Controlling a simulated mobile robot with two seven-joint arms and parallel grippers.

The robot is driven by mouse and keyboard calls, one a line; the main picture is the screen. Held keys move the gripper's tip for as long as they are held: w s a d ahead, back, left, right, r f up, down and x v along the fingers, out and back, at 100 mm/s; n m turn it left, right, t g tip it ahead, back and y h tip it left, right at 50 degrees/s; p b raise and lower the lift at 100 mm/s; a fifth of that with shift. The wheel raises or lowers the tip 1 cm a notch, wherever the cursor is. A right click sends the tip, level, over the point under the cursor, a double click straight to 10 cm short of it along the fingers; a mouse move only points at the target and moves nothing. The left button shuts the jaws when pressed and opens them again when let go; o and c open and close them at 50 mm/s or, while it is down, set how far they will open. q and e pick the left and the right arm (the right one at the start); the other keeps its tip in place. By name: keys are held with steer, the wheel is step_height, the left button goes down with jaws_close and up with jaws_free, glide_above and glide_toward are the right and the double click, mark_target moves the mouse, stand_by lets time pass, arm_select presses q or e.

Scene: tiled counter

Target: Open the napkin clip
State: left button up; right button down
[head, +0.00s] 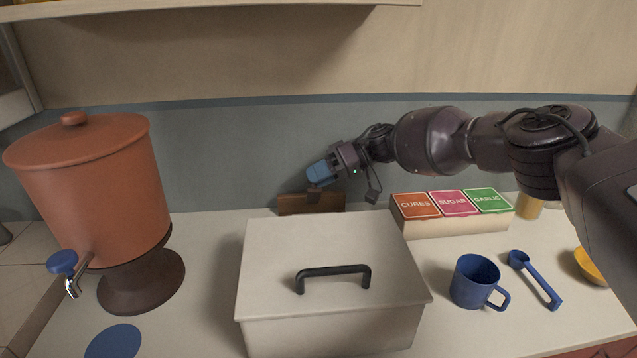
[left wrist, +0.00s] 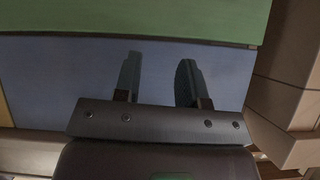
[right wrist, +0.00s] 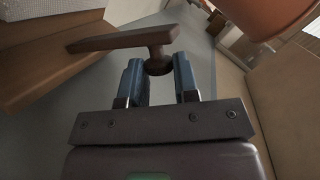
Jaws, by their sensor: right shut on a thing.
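The napkin clip is a brown wooden bar with a round knob (right wrist: 110,41), seen in the right wrist view above a brown holder (right wrist: 45,75). White napkins (right wrist: 35,8) show in the holder at the upper left. In the head view the brown holder (head: 300,204) stands at the back of the counter against the wall. My right gripper (head: 317,182) is over it, its blue fingers shut on the clip's knob. How far the bar is tilted is hard to tell. My left gripper (left wrist: 160,80) shows only in its own wrist view, fingers apart and empty.
A lidded white box (head: 330,235) with a black handle stands in front of the holder. A terracotta dispenser (head: 90,185) is at left. A box of labelled packets (head: 440,228), a blue mug (head: 474,283) and a blue scoop (head: 535,280) are at right.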

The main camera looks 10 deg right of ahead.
stand_by(0.3)
steer(key=c, duration=0.9)
jaws_free()
steer(key=v, duration=1)
steer(key=shift+w+d+r, duration=0.1)
steer(key=shift+d+r, duration=0.05)
steer(key=shift+d, duration=0.25)
steer(key=shift+o, duration=0.2)
